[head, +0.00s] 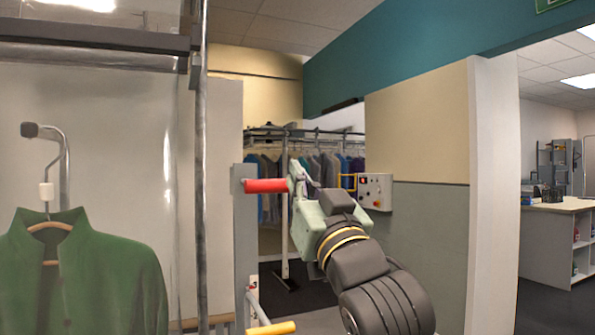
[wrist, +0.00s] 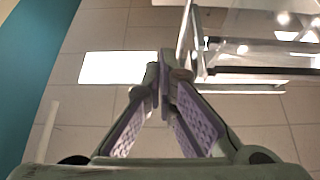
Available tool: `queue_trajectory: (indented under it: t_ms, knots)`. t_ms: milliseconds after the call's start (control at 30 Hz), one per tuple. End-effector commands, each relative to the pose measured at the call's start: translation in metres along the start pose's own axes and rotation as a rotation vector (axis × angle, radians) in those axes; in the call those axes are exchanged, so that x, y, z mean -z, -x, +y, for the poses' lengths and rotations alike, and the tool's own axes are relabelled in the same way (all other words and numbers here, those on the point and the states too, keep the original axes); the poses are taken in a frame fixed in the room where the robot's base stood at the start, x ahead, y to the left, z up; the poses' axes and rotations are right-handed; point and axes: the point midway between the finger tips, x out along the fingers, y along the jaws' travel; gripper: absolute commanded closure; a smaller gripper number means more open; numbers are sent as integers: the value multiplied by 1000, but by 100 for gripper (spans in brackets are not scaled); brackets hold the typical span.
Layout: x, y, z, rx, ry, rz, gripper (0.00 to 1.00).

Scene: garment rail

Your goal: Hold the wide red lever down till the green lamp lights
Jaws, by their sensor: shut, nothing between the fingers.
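The wide red lever (head: 266,185) sticks out level to the right from a grey post (head: 240,250) in the head view. My gripper (head: 294,168) is shut and empty, pointing up at the lever's right end. Its fingertips stand around or slightly above lever height; I cannot tell whether they touch it. In the wrist view my fingers (wrist: 166,72) meet at the tips against the ceiling, and the lever is not recognisable there. I cannot make out a lit green lamp. A pale control box (head: 376,191) with small buttons is behind my wrist.
A yellow handle (head: 271,328) sits low on the post. A green jacket (head: 80,275) hangs at the left, beside a metal upright (head: 201,200). A rail of clothes (head: 325,170) is behind. A wall (head: 430,240) stands at the right.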

Motion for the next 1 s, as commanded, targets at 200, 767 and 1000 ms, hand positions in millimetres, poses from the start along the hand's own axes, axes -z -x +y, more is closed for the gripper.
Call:
queue_trajectory:
  t_ms: [200,767,1000]
  knots:
    - [0,0,0,0,0,0,100]
    - [4,-75,-1,2,-1,-2,100]
    - [-15,-97,0,0,-1,-3,100]
